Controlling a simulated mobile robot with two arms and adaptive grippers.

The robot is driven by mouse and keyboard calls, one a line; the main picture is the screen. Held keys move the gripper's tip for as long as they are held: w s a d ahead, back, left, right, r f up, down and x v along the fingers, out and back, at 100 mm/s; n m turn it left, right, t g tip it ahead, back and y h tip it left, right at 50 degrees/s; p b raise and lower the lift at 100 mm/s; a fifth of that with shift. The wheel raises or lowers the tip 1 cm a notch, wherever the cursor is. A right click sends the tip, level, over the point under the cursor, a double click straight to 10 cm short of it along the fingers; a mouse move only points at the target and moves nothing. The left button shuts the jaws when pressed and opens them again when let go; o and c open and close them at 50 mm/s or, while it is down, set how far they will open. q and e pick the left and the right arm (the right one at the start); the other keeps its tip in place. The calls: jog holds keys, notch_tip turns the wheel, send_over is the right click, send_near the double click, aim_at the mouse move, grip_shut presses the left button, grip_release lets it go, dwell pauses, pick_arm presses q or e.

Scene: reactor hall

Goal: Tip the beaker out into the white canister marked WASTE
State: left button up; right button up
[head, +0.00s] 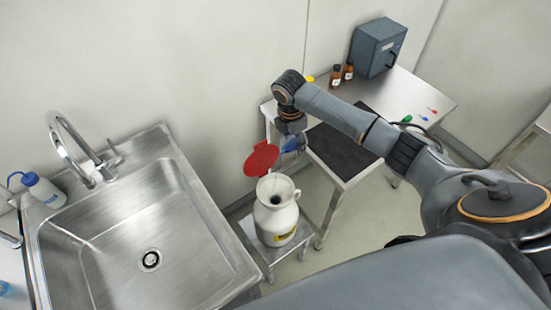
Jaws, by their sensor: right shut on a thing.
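The white canister (276,216) stands on a low metal stand, right of the sink, with a yellow label low on its front; the label's text is too small to read. Its round mouth is open, and a red lid (262,158) stands raised behind it. My right gripper (291,137) is shut on a small bluish thing, which I take to be the beaker (293,144). It is held just behind and a little right of the canister's mouth, beside the red lid. The beaker is mostly hidden, so its tilt and contents cannot be told. My left gripper is not in view.
A steel sink (215,250) with a tap (75,145) and a blue-white wash bottle (42,190) lies left. Behind my right arm is a metal table (425,92) with a dark mat (340,153), brown bottles (336,76) and a blue-grey box (378,47).

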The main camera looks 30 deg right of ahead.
jog(key=shift+a+r+h, duration=0.2)
jog(key=shift+a+h, duration=0.3)
jog(key=shift+a, duration=0.05)
jog(key=shift+a+r+h, duration=0.1)
jog(key=shift+r+h, duration=0.05)
jog(key=shift+h, duration=0.25)
jog(key=shift+a+r+h, duration=0.25)
jog(key=shift+r+h, duration=0.05)
jog(key=shift+h, duration=0.6)
jog(key=shift+a+r+h, duration=0.1)
jog(key=shift+h, duration=0.2)
